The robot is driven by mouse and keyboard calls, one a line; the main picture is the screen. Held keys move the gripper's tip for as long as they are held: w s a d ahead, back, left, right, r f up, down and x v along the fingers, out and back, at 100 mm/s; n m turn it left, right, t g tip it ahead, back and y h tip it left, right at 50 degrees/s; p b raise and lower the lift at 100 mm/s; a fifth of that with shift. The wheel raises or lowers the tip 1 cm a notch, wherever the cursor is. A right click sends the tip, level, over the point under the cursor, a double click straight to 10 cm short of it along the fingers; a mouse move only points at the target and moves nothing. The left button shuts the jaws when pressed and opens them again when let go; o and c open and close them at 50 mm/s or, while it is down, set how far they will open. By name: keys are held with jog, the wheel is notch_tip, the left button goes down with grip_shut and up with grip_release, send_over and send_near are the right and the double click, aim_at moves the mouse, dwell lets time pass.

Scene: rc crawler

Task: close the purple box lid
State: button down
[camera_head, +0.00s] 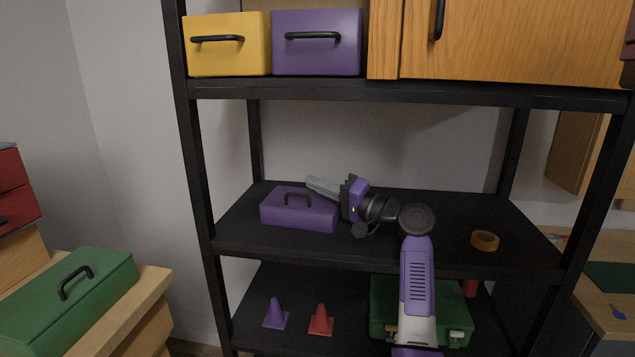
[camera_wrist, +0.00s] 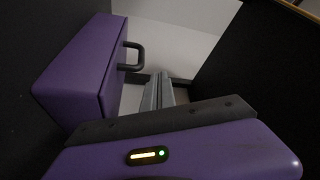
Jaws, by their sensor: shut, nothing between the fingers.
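A purple box (camera_head: 300,212) with a black handle on its top sits on the middle shelf, and its lid appears down flat on the body. In the wrist view the purple box (camera_wrist: 85,65) is at the left, with its handle facing the fingers and no gap seen under the lid.
The middle shelf (camera_head: 440,262) also holds an orange tape roll (camera_head: 485,240) at right. A yellow box (camera_head: 228,45) and another purple box (camera_head: 316,50) stand on the upper shelf. Below are a purple cone (camera_head: 275,313), a red cone (camera_head: 321,321) and a green crate (camera_head: 381,312). Dark posts frame the shelf.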

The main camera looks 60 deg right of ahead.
jog(key=shift+a+f, duration=0.15)
jog(key=shift+f, duration=0.15)
dwell(0.5)
